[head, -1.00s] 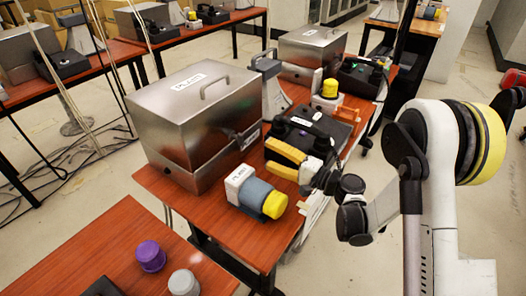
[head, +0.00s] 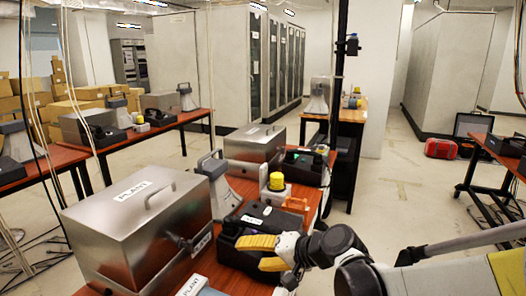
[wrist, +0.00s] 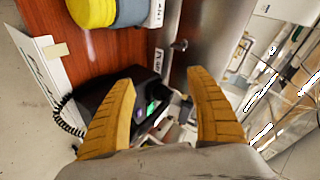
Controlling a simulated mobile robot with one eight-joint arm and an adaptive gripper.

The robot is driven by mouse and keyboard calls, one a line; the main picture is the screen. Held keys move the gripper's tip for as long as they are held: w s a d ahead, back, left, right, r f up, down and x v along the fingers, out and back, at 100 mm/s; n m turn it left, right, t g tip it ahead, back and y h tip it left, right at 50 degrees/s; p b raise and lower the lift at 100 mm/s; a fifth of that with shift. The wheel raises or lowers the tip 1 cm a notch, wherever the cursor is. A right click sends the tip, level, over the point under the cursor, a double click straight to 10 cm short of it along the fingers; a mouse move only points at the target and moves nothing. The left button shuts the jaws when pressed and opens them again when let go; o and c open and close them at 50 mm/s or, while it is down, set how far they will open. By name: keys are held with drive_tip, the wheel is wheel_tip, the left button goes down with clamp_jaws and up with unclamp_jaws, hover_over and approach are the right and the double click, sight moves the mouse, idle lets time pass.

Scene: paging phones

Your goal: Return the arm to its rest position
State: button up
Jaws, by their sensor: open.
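My gripper (head: 262,252) has yellow fingers. In the head view it is over the near part of the red-brown table, at the black paging phone (head: 240,228). In the wrist view the two yellow fingers (wrist: 165,110) stand well apart with nothing held between them. The black phone (wrist: 150,95) with a coiled cord shows beyond and between them. My arm reaches in from the lower right of the head view.
A steel box marked PLANT (head: 135,225) stands left of the gripper. A yellow-topped device (head: 277,182) and a second steel box (head: 255,143) stand farther back. A red case (head: 440,148) lies on the floor at right. Open floor (head: 400,205) lies right of the table.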

drive_tip(key=s+d+n+h, duration=0.2)
drive_tip(key=s+d+h, duration=0.7)
drive_tip(key=s+d, duration=1.1)
drive_tip(key=shift+d+r+t+h, duration=0.3)
drive_tip(key=shift+d+r+h, duration=0.15)
drive_tip(key=shift+d, duration=0.2)
